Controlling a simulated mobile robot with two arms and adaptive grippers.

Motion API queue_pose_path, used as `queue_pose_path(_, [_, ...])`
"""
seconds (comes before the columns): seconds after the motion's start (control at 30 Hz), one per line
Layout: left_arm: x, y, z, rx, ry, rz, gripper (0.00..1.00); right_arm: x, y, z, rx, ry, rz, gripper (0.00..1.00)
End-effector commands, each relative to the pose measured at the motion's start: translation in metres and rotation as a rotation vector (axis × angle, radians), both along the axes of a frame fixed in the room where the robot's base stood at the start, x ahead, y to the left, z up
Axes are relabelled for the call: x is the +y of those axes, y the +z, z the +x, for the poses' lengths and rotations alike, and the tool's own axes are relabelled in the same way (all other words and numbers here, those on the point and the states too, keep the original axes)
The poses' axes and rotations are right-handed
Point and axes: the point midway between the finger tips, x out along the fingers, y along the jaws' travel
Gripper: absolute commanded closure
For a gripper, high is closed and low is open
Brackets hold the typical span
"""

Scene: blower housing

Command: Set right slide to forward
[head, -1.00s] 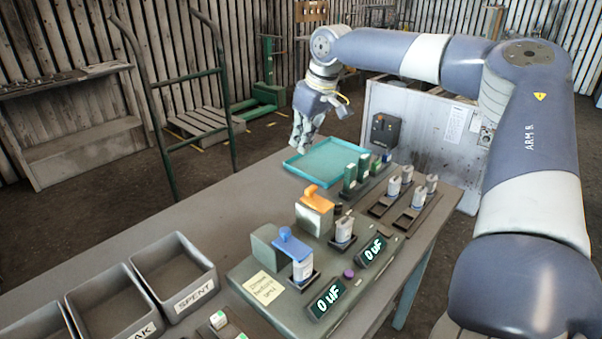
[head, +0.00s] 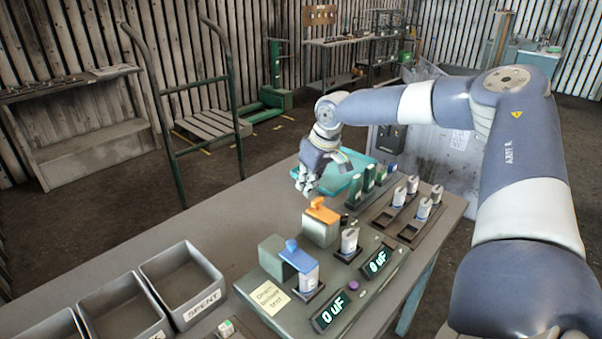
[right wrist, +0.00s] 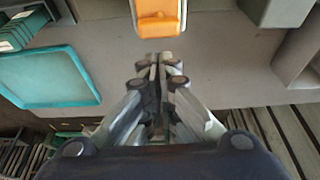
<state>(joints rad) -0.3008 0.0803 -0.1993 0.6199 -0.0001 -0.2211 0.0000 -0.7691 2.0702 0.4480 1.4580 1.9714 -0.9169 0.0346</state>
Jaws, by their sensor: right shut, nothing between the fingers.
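The tester (head: 262,290) on the bench carries two slides on blocks. The right slide is orange (head: 323,211) and the left one is blue (head: 298,256). A pale capacitor (head: 349,241) stands in front of the orange slide's block. My right gripper (head: 306,188) is above the bench just behind the orange slide, shut and empty. In the right wrist view the orange slide (right wrist: 158,14) is at top centre, and the shut fingertips (right wrist: 158,60) point at it, seemingly with a small gap. My left gripper is not in view.
A teal tray (head: 357,160) lies behind the gripper. Racks with green parts (head: 368,180) and pale capacitors (head: 412,185) stand to the right. Grey bins (head: 183,275) are at the front left.

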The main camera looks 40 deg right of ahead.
Motion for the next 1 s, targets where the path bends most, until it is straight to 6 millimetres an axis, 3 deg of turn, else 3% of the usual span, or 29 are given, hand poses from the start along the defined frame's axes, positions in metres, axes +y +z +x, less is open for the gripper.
queue_pose_path(0.2, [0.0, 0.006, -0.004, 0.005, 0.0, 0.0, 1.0, 0.0, 0.0, -0.011, -0.001, 0.002, 0.002, 1.0])
queue_pose_path(0.6, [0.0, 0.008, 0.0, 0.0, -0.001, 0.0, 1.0, -0.001, 0.001, -0.014, -0.001, 0.0, 0.002, 1.0])
queue_pose_path(1.0, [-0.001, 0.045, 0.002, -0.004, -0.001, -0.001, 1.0, -0.006, 0.005, -0.066, -0.001, -0.001, 0.004, 1.0])
